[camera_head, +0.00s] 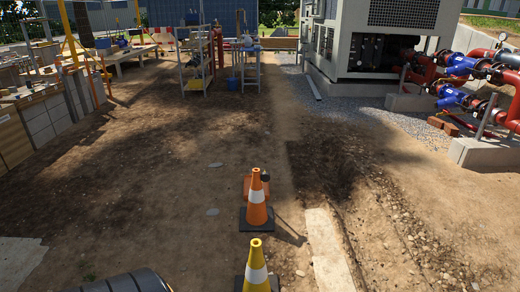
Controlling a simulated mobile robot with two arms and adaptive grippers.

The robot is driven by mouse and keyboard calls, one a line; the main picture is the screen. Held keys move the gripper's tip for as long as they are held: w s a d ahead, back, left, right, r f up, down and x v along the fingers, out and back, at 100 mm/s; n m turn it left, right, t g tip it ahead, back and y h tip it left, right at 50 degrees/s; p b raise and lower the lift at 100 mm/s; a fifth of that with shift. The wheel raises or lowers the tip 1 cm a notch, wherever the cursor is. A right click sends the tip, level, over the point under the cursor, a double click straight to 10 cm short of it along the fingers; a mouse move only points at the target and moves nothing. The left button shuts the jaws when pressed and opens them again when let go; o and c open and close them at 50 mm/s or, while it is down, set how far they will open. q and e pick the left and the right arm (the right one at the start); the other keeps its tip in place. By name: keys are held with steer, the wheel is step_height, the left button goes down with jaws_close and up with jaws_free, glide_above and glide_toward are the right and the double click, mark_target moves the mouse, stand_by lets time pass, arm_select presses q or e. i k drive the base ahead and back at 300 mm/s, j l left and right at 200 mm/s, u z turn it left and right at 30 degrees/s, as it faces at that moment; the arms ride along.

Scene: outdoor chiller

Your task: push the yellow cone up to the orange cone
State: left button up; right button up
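The yellow cone (257,270) has a white band and a dark base, and stands upright at the bottom middle of the head view. Its lower part is cut off by the picture's bottom edge. The orange cone (256,210) has a white band and a black square base (247,226), and stands upright just beyond it, nearly in line. A short stretch of bare ground separates the two cones. Neither of my grippers is in view.
An orange object (247,187) with a dark part is partly hidden behind the orange cone. A pale concrete strip (328,250) lies to the right of the cones. A dark rounded shape is at bottom left. Open dirt lies left of the cones; shelves (195,62) stand far back.

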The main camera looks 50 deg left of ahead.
mark_target(256, 278)
steer(key=u, duration=1.65)
steer(key=j+z, duration=0.1)
steer(key=j, duration=0.3)
steer(key=i+j+z, duration=0.15)
steer(key=j, duration=0.25)
